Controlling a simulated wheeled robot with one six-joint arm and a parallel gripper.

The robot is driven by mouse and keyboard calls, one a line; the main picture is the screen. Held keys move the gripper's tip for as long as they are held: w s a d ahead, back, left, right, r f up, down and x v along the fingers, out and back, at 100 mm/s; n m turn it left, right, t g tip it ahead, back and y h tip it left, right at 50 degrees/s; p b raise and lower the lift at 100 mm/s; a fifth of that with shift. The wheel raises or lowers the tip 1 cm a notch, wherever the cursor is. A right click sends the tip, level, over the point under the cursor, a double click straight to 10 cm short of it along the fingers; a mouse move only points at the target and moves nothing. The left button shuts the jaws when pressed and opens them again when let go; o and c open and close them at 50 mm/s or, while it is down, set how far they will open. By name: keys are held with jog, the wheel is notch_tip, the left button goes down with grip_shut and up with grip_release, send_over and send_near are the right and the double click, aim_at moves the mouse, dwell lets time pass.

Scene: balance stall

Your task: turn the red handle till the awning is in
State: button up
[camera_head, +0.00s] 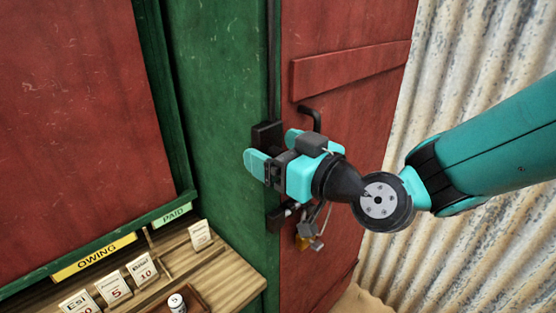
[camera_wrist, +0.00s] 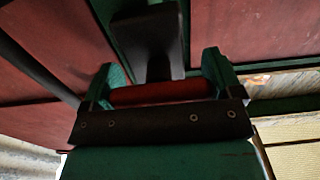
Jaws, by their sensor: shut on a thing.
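In the wrist view the red handle (camera_wrist: 160,93) is a dark red bar lying crosswise between the two fingers of my gripper (camera_wrist: 160,68). My gripper is shut on it. A black crank arm (camera_wrist: 150,40) runs from the handle away from the gripper. In the head view my gripper (camera_head: 274,150) is at the edge of the green post, in front of a black bracket (camera_head: 266,131). The red handle is hidden there behind the fingers. The awning does not show in either view.
A red door (camera_head: 345,120) with a black pull (camera_head: 312,112) and a hanging padlock (camera_head: 303,242) is close behind my wrist. A wooden shelf (camera_head: 222,268) with price cards stands lower left. Corrugated metal wall (camera_head: 490,60) is at right. A thin black rod (camera_head: 272,50) runs up the post.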

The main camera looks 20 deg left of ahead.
jog(key=o, duration=0.7)
jog(key=shift+o, duration=0.2)
jog(key=shift+d, duration=0.1)
jog(key=shift+s+d+f, duration=0.1)
jog(key=shift+d, duration=0.15)
jog(key=b+v, duration=0.9)
jog(key=v, duration=0.7)
jog(key=shift+s+d+b, duration=0.2)
jog(key=shift+d+b, duration=0.1)
jog(key=shift+b, duration=0.05)
